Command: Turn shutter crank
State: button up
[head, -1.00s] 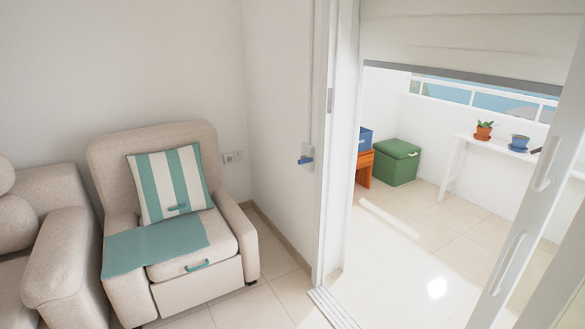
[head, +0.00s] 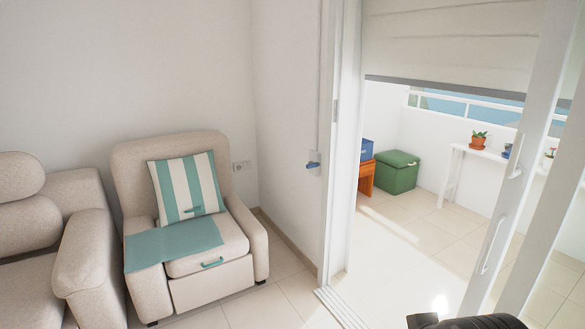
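The shutter crank has a small blue handle (head: 313,165) that sticks out from a pale fitting on the white wall, just left of the sliding door frame. A thin pale vertical strip runs up the wall above it. The shutter (head: 450,40) is partly lowered over the top of the balcony opening, with a grey bottom edge. A dark part of what looks like my arm shows at the bottom right edge, well away from the crank. My gripper's fingers are not in view.
A beige armchair (head: 190,270) with a striped cushion stands left of the crank. The door track (head: 340,307) crosses the floor below. Sliding door panels (head: 500,210) stand at the right. Tiled floor (head: 270,308) in front is clear. A green box (head: 396,174) sits on the balcony.

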aim_at(311, 165)
jog(key=z, duration=1.45)
jog(key=i+j, duration=0.2)
jog(key=j, duration=0.2)
jog(key=i+j, duration=0.25)
jog(key=j, duration=0.2)
jog(key=i+j, duration=0.2)
jog(key=j, duration=0.2)
jog(key=i+j, duration=0.2)
jog(key=j, duration=0.25)
jog(key=i+j+u, duration=0.1)
jog(key=j, duration=0.3)
jog(key=i+j, duration=0.6)
jog(key=j, duration=0.25)
